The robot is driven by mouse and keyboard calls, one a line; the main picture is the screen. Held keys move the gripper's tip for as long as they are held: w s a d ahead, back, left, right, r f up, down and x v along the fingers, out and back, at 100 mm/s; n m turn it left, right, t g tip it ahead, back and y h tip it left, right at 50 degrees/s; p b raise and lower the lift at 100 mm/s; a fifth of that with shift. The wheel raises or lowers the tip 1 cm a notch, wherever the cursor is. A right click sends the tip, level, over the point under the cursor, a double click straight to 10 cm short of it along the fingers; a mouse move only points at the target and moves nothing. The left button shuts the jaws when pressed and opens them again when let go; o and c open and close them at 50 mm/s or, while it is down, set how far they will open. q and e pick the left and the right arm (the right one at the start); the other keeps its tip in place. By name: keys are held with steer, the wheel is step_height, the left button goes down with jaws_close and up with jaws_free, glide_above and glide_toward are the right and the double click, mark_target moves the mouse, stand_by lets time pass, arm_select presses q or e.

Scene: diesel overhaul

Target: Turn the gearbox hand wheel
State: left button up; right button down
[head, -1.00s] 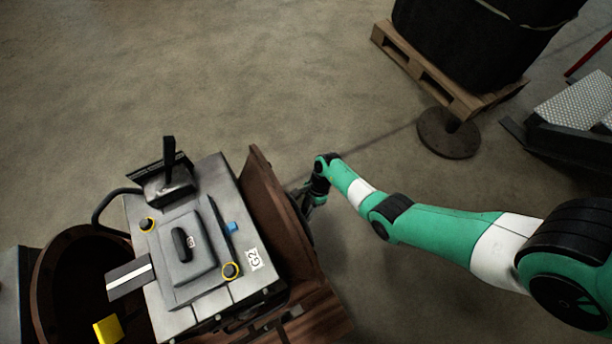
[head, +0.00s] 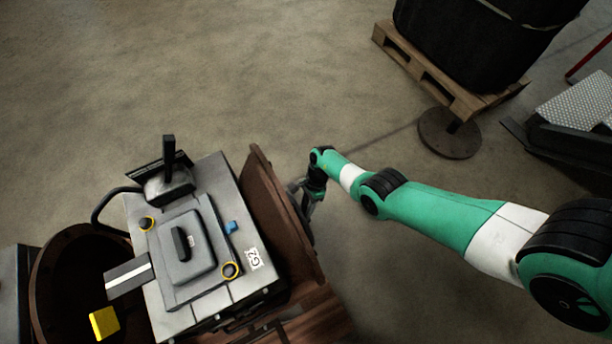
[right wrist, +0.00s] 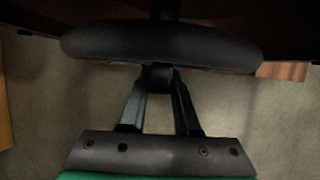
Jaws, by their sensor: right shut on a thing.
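The grey gearbox (head: 190,240), marked G2 on its top, stands at the lower left of the head view. A brown flange (head: 275,205) is on its right side. The hand wheel shows in the right wrist view as a dark rounded bar (right wrist: 160,43) across the top, seen edge-on. My right gripper (head: 308,203) is beside the flange, mostly in shadow. In the right wrist view its fingers (right wrist: 158,82) are closed around a small dark grip below the wheel's rim. The wheel is largely hidden in the head view. My left gripper is out of view.
A wooden pallet (head: 440,80) with a dark drum (head: 480,40) stands at the upper right. A round floor base (head: 448,140) and a metal step (head: 575,105) are nearby. The floor beyond the gearbox is clear.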

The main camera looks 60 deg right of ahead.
steer(key=c, duration=0.6)
jaws_free()
steer(key=shift+c, duration=0.2)
steer(key=p+v, duration=0.7)
steer(key=v, duration=0.4)
steer(key=shift+d+r, duration=0.15)
steer(key=shift+r, duration=0.1)
